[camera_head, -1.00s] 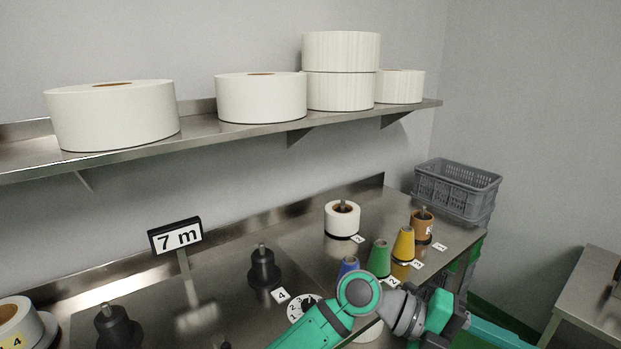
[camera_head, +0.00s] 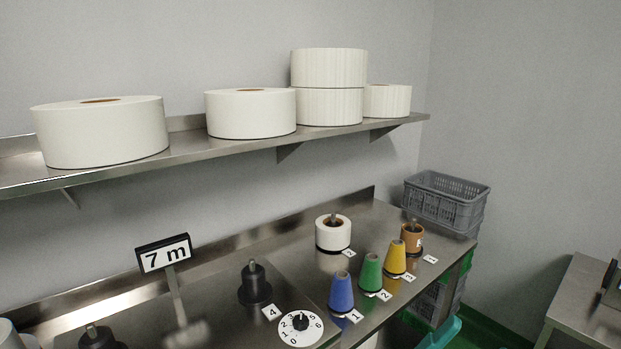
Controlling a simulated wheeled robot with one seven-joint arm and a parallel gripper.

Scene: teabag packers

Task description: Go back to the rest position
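My gripper and arm are not in view now. The steel bench (camera_head: 225,270) carries a blue cone (camera_head: 341,292), a green cone (camera_head: 370,272) and a yellow cone (camera_head: 395,257) in a row along its right part, with number cards beside them. A white roll (camera_head: 333,234) sits on a spindle behind the cones. An orange-brown spool (camera_head: 412,238) stands at the far right end. A round white dial (camera_head: 300,328) with a black knob lies at the front.
A steel shelf (camera_head: 240,143) above the bench bears several large white rolls (camera_head: 250,113). Black spindles (camera_head: 255,283) and a "7 m" sign (camera_head: 164,254) stand at left. Grey crates (camera_head: 447,203) are stacked beyond the bench's right end. Another steel table (camera_head: 580,300) is at the right.

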